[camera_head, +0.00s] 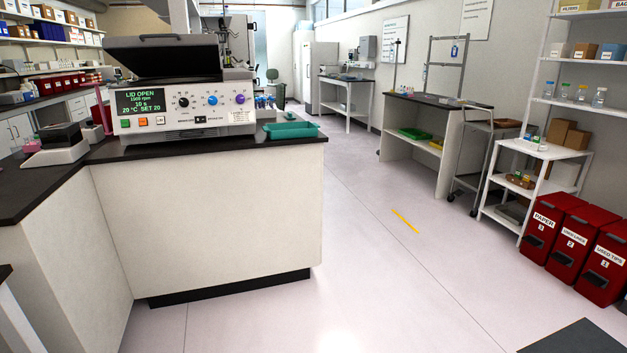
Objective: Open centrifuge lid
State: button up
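The centrifuge (185,108) stands on the dark counter at the upper left of the head view. Its dark lid (163,56) is raised and tilted up behind the front panel. The green display (143,102) reads "LID OPEN", "1500 rpm", "10 s", "20 °C SET 20". Black, blue and purple knobs are on the panel. The inside of the centrifuge is hidden from this angle. My gripper is not in view.
A green tray (290,130) sits right of the centrifuge, near the counter's end. A small device (57,152) stands at its left. The counter (215,185) juts forward. The floor (370,250) to the right is clear. Red bins (553,230) stand at far right.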

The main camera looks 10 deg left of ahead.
aim_at(157, 54)
jog(key=i+j+u, duration=0.15)
jog(key=i+u, duration=0.25)
jog(key=i, duration=0.2)
jog(key=i+u, duration=0.4)
jog(key=i, duration=0.25)
jog(key=i+l+u, duration=0.25)
jog(key=i+u, duration=0.15)
jog(key=i, duration=0.2)
jog(key=i+l+u, duration=0.15)
jog(key=i, duration=0.2)
jog(key=i+l+u, duration=0.15)
jog(key=i, duration=0.15)
